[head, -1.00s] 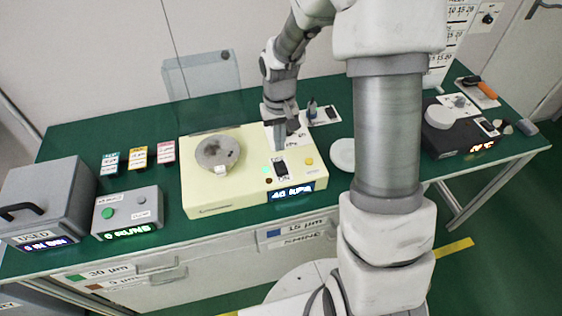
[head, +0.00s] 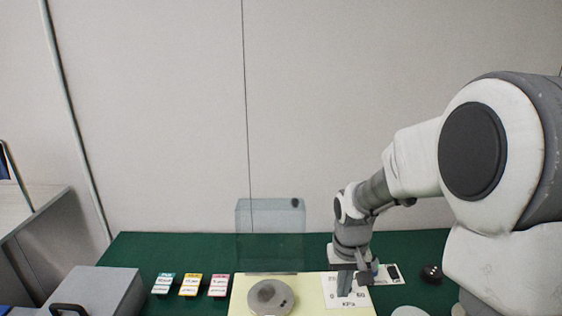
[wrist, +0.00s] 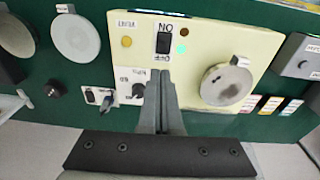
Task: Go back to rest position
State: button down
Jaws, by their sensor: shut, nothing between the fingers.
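My gripper (head: 346,284) is above the right part of the cream machine (head: 236,305), over its white printed label. In the wrist view the closed fingers (wrist: 160,76) reach toward the black switch (wrist: 163,43) on the machine (wrist: 189,90), with nothing between them. I cannot tell whether the fingertips touch the panel. A green light (wrist: 181,49) glows beside the switch. The round grey plate (head: 270,297) with dark spots sits on the machine.
A clear shield (head: 270,232) stands behind the machine. Three small coloured cards or boxes (head: 190,285) lie to its left, near a grey case (head: 95,290). A black knob (head: 431,273) is on the green table at right. The wall is behind.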

jog(key=s+r+t, duration=0.4)
jog(key=s+r, duration=1.2)
jog(key=s, duration=0.2)
jog(key=shift+s+a+t, duration=0.15)
jog(key=shift+s+t, duration=0.1)
jog(key=shift+t, duration=0.05)
